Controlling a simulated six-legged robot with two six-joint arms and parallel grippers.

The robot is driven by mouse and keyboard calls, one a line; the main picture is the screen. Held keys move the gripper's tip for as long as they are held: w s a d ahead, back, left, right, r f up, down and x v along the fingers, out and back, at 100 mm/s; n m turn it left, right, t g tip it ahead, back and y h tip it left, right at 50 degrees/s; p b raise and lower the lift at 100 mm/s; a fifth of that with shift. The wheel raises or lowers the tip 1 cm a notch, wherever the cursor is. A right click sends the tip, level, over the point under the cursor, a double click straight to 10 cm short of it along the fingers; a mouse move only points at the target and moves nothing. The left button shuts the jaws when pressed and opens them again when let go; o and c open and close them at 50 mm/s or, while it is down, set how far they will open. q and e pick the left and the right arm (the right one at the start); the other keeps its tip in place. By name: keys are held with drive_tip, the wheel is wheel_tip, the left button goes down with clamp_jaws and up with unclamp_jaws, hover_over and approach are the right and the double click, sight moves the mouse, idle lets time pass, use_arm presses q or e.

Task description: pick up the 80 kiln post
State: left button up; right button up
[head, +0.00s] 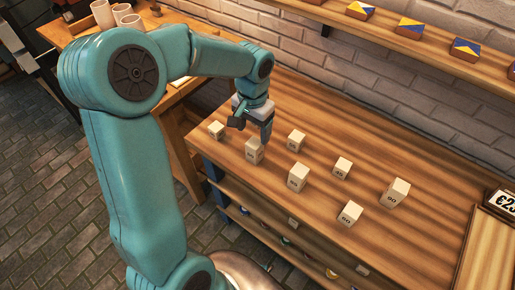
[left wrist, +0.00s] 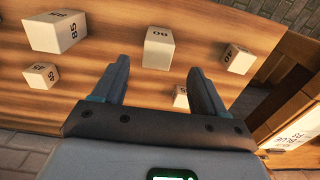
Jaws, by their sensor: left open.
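The 80 kiln post (head: 254,151) is a tall cream block standing upright on the wooden table, its number hard to read in the head view. In the left wrist view, the post (left wrist: 158,50) shows its dark number, inverted, just beyond the fingertips. My left gripper (head: 252,127) is open and empty, pointing down close above and beside the post. In the wrist view, the post appears ahead of the spread fingers (left wrist: 159,70), not clamped by them. My right gripper is not in view.
The 85 post (left wrist: 55,34) stands on one side of the 80, a small post (head: 216,130) on the other. Another small post (head: 296,140) sits wallward. The 45 (head: 342,167), 60 (head: 350,213) and 90 (head: 395,192) posts stand farther right. Bare tabletop (head: 440,177) lies beyond.

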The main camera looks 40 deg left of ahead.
sight(253, 143)
use_arm(q)
wheel_tip(253, 143, down, 5)
drive_tip(key=shift+s+a+r, duration=0.1)
drive_tip(key=shift+s, duration=0.05)
drive_tip(key=shift+f, duration=0.55)
drive_tip(key=f, duration=0.4)
drive_tip(key=shift+w+d+f, duration=0.25)
drive_tip(key=shift+f, duration=0.1)
drive_tip(key=shift+s, duration=0.1)
drive_tip(key=shift+c, duration=0.6)
drive_tip(key=c, duration=1)
drive_tip(key=shift+c, duration=0.5)
drive_tip(key=shift+r, duration=0.2)
